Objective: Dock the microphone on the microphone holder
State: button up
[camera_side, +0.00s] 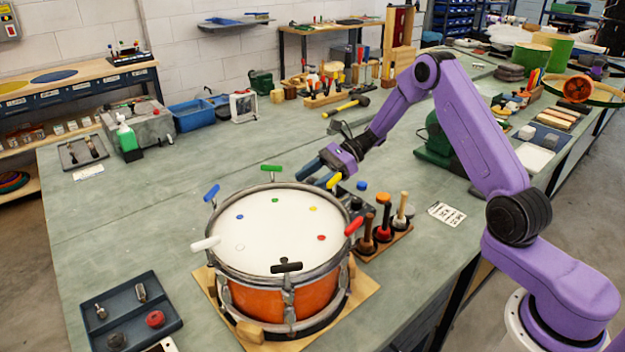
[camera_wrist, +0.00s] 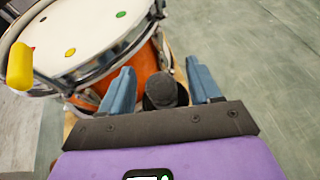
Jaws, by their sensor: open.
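My gripper (camera_side: 318,171) is open just behind the right rear rim of the drum, its blue fingers pointing down and left. In the wrist view my gripper (camera_wrist: 160,66) has a dark, round-topped cylinder (camera_wrist: 166,90) between its spread fingers. It may be the microphone, but I cannot tell for sure. No contact with the fingers is clear. In the side view the spot below the fingers is partly hidden by my gripper and a yellow key. I cannot clearly pick out the microphone holder in either view.
The orange drum (camera_side: 279,293) with coloured keys around its rim stands on a wooden base. A wooden rack (camera_side: 397,240) of upright handles is right of it. A dark tray (camera_side: 95,284) of small parts lies front left.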

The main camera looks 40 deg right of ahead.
jog(key=v, duration=1.2)
jog(key=s+a+r+n+g+h, duration=0.1)
jog(key=s+a+r+n+h, duration=0.35)
jog(key=s+a+n, duration=0.3)
jog(key=s+a+r+n+h, duration=0.3)
jog(key=s+a+n+h, duration=0.3)
jog(key=s+n, duration=0.25)
jog(key=s+d+f+n+h, duration=0.1)
jog(key=s+f+n, duration=0.1)
jog(key=s+n, duration=0.6)
jog(key=s+f+n+g+h, duration=0.1)
jog(key=s+f+n, duration=0.1)
jog(key=s+n, duration=0.6)
jog(key=s, duration=0.6)
jog(key=shift+d+f+n, duration=0.4)
